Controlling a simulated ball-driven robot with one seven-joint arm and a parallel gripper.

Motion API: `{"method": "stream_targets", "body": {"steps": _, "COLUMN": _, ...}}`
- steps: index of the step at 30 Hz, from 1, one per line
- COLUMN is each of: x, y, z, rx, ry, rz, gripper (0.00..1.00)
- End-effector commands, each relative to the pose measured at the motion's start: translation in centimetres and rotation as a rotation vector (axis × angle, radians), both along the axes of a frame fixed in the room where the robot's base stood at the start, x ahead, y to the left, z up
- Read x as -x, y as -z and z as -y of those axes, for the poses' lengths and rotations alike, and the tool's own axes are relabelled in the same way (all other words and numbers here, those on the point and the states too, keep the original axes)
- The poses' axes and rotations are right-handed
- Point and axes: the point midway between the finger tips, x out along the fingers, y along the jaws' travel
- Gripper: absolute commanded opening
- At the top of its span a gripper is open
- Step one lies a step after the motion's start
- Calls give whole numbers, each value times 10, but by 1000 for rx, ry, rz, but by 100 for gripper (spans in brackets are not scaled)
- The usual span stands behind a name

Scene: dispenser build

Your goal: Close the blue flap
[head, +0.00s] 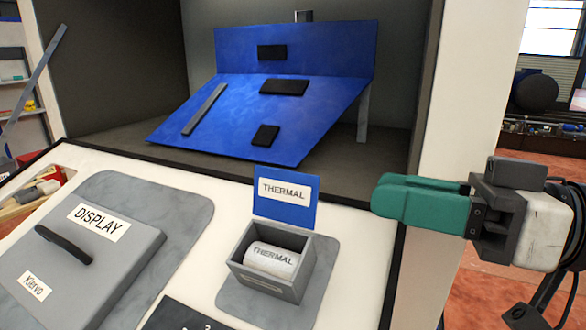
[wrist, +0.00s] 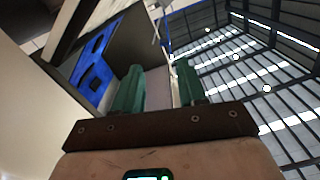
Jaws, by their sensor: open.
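The blue flap (head: 285,214) with a THERMAL label stands upright, open, at the back edge of a small grey box (head: 264,282). A white roll (head: 273,259) marked THERMAL lies in that box. My gripper (head: 384,196) has teal fingers and is to the right of the flap, apart from it, with its fingers pointing left. In the wrist view my gripper (wrist: 159,70) shows its two fingers apart with nothing between them. I cannot make out the small flap in the wrist view.
A large slanted blue board (head: 261,110) with black pieces sits in the dark recess behind; it also shows in the wrist view (wrist: 93,75). A grey DISPLAY cover (head: 115,265) with a black handle is at left. A white post (head: 448,130) stands behind my gripper.

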Motion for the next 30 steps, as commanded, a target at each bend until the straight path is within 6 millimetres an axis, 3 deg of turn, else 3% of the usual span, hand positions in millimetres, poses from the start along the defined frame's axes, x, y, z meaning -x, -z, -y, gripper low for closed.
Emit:
{"method": "stream_targets", "body": {"steps": 18, "x": -31, "y": -1, "z": -88, "rx": 0, "ry": -2, "rz": -1, "gripper": 41}}
{"method": "stream_targets", "body": {"steps": 30, "x": -36, "y": 0, "z": -99, "rx": 1, "ry": 1, "rz": 1, "gripper": 41}}
